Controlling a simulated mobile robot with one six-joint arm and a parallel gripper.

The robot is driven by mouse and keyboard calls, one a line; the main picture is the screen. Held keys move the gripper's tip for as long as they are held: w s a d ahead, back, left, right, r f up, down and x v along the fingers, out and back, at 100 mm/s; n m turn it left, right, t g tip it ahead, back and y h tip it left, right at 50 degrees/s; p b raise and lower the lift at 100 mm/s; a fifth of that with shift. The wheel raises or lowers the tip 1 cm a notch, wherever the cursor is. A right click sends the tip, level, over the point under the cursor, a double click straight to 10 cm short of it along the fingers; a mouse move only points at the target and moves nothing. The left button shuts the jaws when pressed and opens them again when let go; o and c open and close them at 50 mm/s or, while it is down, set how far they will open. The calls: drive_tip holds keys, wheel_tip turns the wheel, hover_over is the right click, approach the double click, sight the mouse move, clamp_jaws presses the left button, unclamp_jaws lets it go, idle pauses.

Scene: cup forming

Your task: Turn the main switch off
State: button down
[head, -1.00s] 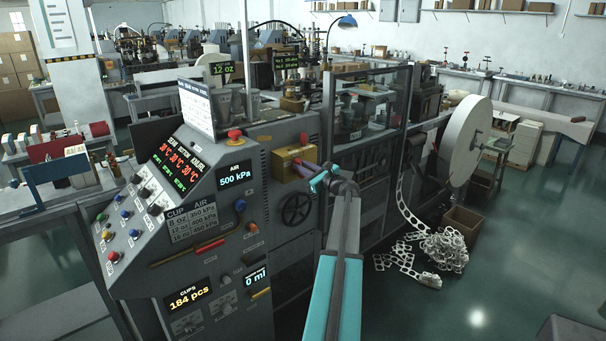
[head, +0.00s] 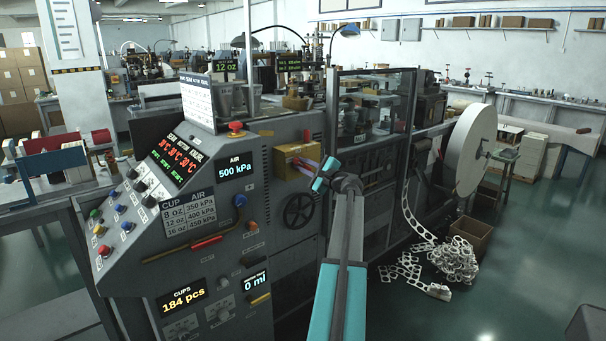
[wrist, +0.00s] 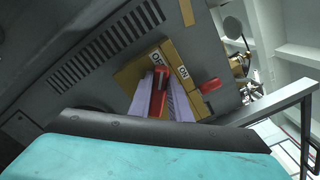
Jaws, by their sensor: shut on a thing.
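The main switch is a yellow box (head: 288,158) on the machine's grey side panel in the head view. In the wrist view its yellow plate (wrist: 130,76) carries a white label reading OF, partly cut off, and one reading ON. My gripper (wrist: 160,88) has two pale lilac fingers on either side of a red lever (wrist: 158,100) and is shut on it. The lever's upper end is by the OF label. My gripper also shows in the head view (head: 306,163), reaching the box's front; the lever is hidden there.
A red part (wrist: 210,86) sits beside the ON label. A black handwheel (head: 298,210) is just below the box. A slanted control panel (head: 150,190) with buttons is on the left. A glass-sided guard (head: 375,110) stands to the right.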

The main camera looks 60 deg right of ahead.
drive_tip(key=n+b, duration=0.2)
drive_tip(key=b, duration=0.1)
drive_tip(key=f+n+b, duration=0.1)
drive_tip(key=n+b, duration=0.2)
drive_tip(key=b, duration=0.1)
drive_tip(key=n+b, duration=0.2)
drive_tip(key=b, duration=0.1)
drive_tip(key=shift+w+a+f+n+b, duration=0.2)
drive_tip(key=shift+w+a+n+b, duration=0.1)
drive_tip(key=shift+n+b, duration=0.1)
drive_tip(key=c, duration=1.6)
unclamp_jaws()
drive_tip(key=shift+c, duration=0.2)
drive_tip(key=shift+s, duration=0.1)
drive_tip(key=shift+f, duration=0.1)
